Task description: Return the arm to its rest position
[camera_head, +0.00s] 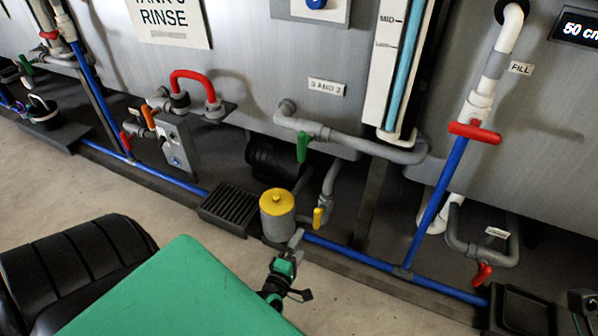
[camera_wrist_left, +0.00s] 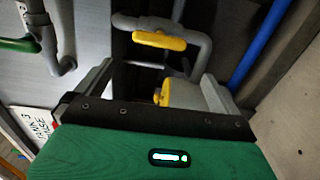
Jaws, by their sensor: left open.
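My left gripper (camera_head: 294,243) is low beside the grey canister with a yellow lid (camera_head: 277,202), on its near right side in the head view. In the left wrist view the two grey fingers of my left gripper (camera_wrist_left: 158,72) are spread apart with nothing held between them. I cannot tell whether a finger touches the canister. My right gripper is in neither view.
A small yellow lever (camera_head: 318,217) stands right of the canister. A black floor grate (camera_head: 230,208) lies left of it. A blue pipe (camera_head: 345,253) runs low along the tanks. A green valve handle (camera_head: 302,147) and a red one (camera_head: 475,133) stick out. The near floor (camera_head: 100,190) is open.

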